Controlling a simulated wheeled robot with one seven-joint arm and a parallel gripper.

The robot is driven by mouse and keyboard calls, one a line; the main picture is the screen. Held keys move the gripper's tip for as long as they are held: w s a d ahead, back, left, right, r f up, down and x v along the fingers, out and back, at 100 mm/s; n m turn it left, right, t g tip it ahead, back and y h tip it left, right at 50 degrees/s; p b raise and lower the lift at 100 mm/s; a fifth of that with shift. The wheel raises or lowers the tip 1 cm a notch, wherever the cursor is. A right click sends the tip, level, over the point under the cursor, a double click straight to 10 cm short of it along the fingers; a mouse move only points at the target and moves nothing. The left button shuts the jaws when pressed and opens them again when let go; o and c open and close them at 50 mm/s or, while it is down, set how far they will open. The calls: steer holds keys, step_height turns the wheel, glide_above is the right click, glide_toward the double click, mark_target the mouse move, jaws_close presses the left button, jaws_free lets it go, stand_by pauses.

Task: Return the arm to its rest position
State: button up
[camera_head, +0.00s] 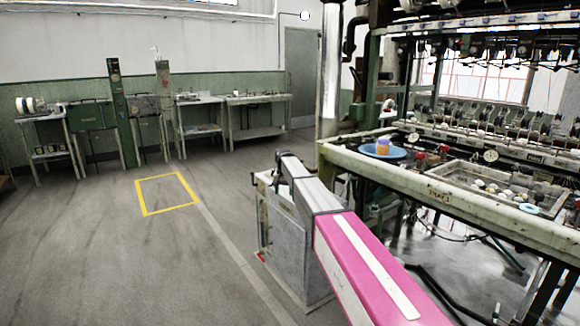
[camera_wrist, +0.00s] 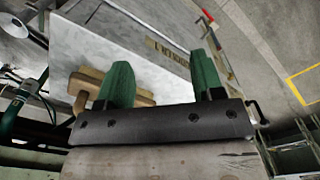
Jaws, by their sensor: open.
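My arm, magenta with a white stripe, reaches from the lower right of the head view over a pale grey cabinet (camera_head: 284,238). Its far end is above the cabinet top, and my gripper's fingers are not clear there. In the wrist view my gripper (camera_wrist: 162,72) has two green fingers set wide apart, with nothing held between them. Behind the left finger is a tan wooden piece (camera_wrist: 84,82), partly hidden; I cannot tell whether they touch. A pale panel with a lettered plate (camera_wrist: 166,48) lies beyond the fingers.
A reeling bench (camera_head: 470,208) stands close on the right, with a blue dish (camera_head: 384,151) and an orange-and-purple jar on it. A metal column (camera_head: 330,70) rises behind the arm. Open floor with a yellow square (camera_head: 167,194) lies left; small tables line the back wall.

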steer(key=s+d+f, duration=0.5)
steer(key=s+d, duration=0.2)
steer(key=s, duration=0.8)
steer(key=s+d+f+n, duration=0.1)
steer(key=s+d+f, duration=0.4)
steer(key=s, duration=1)
steer(key=s+d+f+n, duration=0.1)
steer(key=s+d+f, duration=0.4)
steer(key=s+d, duration=0.5)
steer(key=s, duration=0.5)
steer(key=shift+s+f, duration=0.1)
